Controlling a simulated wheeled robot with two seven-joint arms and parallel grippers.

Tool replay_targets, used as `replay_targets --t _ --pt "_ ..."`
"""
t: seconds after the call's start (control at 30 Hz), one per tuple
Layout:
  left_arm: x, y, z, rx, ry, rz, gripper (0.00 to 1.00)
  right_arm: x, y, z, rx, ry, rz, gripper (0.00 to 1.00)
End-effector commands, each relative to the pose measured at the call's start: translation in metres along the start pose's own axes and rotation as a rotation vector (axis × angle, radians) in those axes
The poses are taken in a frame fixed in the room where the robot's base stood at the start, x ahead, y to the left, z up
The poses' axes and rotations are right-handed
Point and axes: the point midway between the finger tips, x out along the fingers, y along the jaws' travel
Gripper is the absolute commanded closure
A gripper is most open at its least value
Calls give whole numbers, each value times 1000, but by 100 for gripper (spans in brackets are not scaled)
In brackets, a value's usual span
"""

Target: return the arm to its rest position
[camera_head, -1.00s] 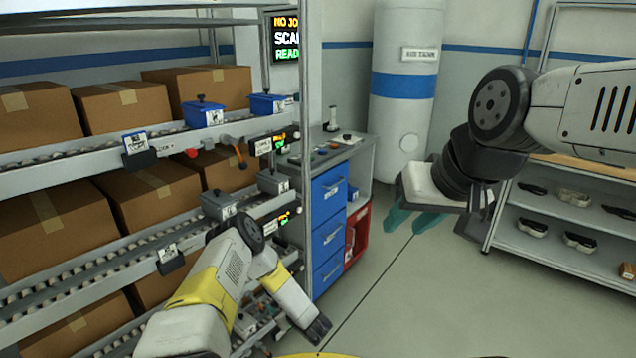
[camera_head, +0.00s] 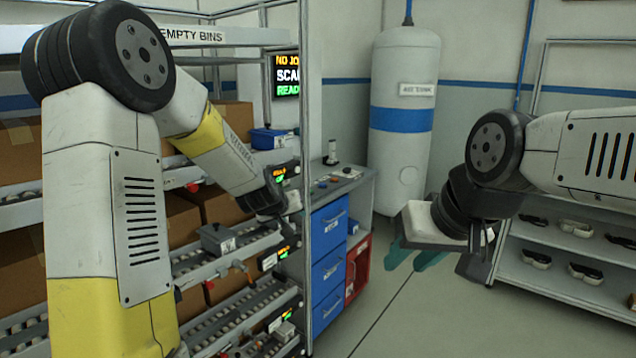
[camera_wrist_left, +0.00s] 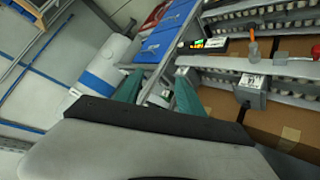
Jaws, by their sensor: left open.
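My left arm rises high at the left of the head view, and its forearm slopes down to my left gripper (camera_head: 288,204) beside the roller rack. The fingers are hard to make out there. In the left wrist view the teal fingers of the left gripper (camera_wrist_left: 158,95) stand apart with nothing between them. My right gripper (camera_head: 412,256) hangs in front of the air tank, over open floor, its teal fingers apart and empty.
A blue drawer cabinet (camera_head: 329,262), a white air tank (camera_head: 405,155) and a shelf (camera_head: 570,250) stand further back. Floor between is clear.

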Motion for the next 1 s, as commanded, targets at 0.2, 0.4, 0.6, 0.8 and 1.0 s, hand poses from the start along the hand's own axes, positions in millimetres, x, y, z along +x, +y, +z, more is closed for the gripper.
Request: replay_targets --t 0.2,0.4,0.6,0.8,1.0 --pt "-114 8 4 88 -94 17 55 0 0 0 0 0 0 64" --pt "-211 -2 37 146 -191 4 55 0 0 0 0 0 0 64" --pt "-291 -21 86 182 -281 -23 55 0 0 0 0 0 0 64" --pt "-332 -36 121 195 -339 -44 55 0 0 0 0 0 0 64" --pt "-341 -39 130 197 -356 -49 55 0 0 0 0 0 0 64"
